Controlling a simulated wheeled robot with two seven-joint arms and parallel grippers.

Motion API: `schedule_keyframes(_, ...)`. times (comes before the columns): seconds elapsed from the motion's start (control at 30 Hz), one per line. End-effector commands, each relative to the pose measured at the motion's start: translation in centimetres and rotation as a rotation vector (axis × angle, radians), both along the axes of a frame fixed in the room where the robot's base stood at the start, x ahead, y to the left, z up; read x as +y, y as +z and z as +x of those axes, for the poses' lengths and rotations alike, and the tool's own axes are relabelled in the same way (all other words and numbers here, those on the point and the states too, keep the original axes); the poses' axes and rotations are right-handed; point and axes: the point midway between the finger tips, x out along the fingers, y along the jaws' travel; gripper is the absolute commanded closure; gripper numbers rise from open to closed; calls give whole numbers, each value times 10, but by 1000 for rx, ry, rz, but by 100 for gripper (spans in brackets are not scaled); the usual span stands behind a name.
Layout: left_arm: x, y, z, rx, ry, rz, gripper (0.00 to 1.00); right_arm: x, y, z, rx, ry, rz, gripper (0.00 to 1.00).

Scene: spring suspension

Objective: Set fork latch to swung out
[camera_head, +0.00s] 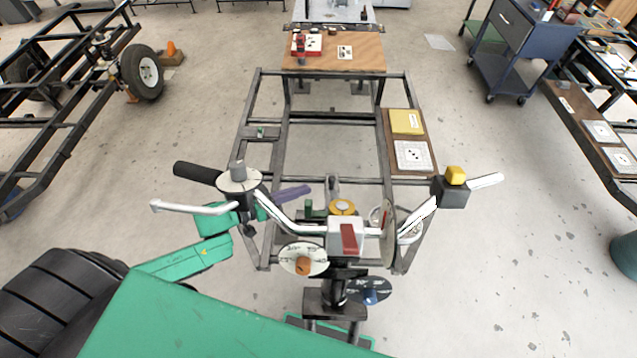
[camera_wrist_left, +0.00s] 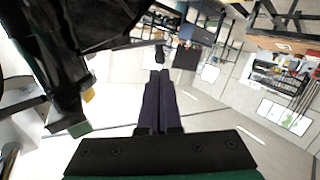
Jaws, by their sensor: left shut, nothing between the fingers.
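My left gripper (camera_head: 304,189) reaches in behind the handlebar (camera_head: 275,215), with its purple fingers pointing right. In the left wrist view the fingers (camera_wrist_left: 160,78) are pressed together and empty. A small green upright part (camera_head: 309,208) stands just below the fingers, beside a yellow round cap (camera_head: 342,207). A red lever (camera_head: 349,238) lies on a pale block at the middle of the handlebar. No part can be surely told as the fork latch, so its position is unclear. My right gripper is out of view.
Round dials with an orange knob (camera_head: 303,265) and a blue knob (camera_head: 371,296) sit below the bar. A black grip (camera_head: 197,173) and a metal lever (camera_head: 190,208) stick out left. The grey tube frame (camera_head: 251,110) extends behind; its middle is open.

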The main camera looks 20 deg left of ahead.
Motion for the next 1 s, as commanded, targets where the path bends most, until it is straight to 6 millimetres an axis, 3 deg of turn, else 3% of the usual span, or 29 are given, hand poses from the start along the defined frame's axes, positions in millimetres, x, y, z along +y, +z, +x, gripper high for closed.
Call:
schedule_keyframes(0.1, -18, -2, 19, -3, 1, -1, 100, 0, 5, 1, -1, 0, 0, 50)
schedule_keyframes(0.3, -36, -9, 36, -1, 1, 0, 100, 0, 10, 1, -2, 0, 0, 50)
schedule_keyframes(0.67, -39, -12, 38, 0, -1, 1, 100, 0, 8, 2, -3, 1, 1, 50)
schedule_keyframes(0.87, -41, -20, 45, -15, -86, -28, 100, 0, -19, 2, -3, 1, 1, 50)
schedule_keyframes(1.0, -49, -18, 54, -12, -102, -40, 100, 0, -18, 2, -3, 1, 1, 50)
